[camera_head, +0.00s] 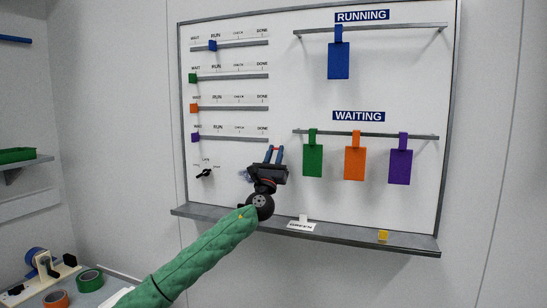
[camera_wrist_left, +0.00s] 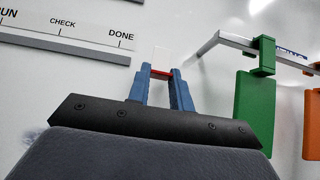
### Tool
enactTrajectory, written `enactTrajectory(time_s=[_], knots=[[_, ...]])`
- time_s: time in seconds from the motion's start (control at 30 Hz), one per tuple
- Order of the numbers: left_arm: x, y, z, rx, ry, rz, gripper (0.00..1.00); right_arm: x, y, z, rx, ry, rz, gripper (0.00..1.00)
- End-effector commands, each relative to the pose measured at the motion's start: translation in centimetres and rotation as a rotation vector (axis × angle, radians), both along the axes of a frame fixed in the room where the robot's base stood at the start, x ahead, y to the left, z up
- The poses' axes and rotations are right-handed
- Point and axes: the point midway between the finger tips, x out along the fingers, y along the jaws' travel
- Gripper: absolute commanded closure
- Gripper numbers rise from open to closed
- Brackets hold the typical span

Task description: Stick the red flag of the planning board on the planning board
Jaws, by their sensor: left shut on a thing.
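The white planning board (camera_head: 285,60) hangs on the wall in a grey frame. My left gripper (camera_head: 274,153) is in front of its lower middle, fingers pointing up, below the DONE end of the lowest slider row. In the left wrist view, the blue fingers (camera_wrist_left: 161,80) are shut on a small red piece, the red flag (camera_wrist_left: 161,73), which shows as a narrow strip between the tips. A pale patch is just above it; I cannot tell if it belongs to the flag. Whether the flag touches the board is unclear. My right gripper is out of view.
Green (camera_head: 313,160), orange (camera_head: 355,163) and purple (camera_head: 400,166) tags hang on the WAITING rail, right of the gripper. A blue tag (camera_head: 339,61) hangs on the RUNNING rail.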

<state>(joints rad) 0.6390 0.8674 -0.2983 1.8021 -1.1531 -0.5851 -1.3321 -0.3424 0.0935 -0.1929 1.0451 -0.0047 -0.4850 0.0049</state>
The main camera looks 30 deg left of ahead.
Motion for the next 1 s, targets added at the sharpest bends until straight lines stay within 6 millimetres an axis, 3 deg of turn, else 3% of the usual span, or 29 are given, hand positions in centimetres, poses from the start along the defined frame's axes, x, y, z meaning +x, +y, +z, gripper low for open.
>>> enactTrajectory(time_s=[0.47, 0.57, 1.0], knots=[[0.0, 0.0, 0.0, 0.000, 0.000, 0.000, 0.91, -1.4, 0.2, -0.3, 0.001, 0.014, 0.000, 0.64], [0.1, 0.0, 0.0, 0.000, 0.000, 0.000, 0.91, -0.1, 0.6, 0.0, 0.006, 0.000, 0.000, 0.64], [0.9, 0.3, 0.0, 0.000, -0.001, 0.001, 0.91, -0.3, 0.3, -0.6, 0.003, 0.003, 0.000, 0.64]])
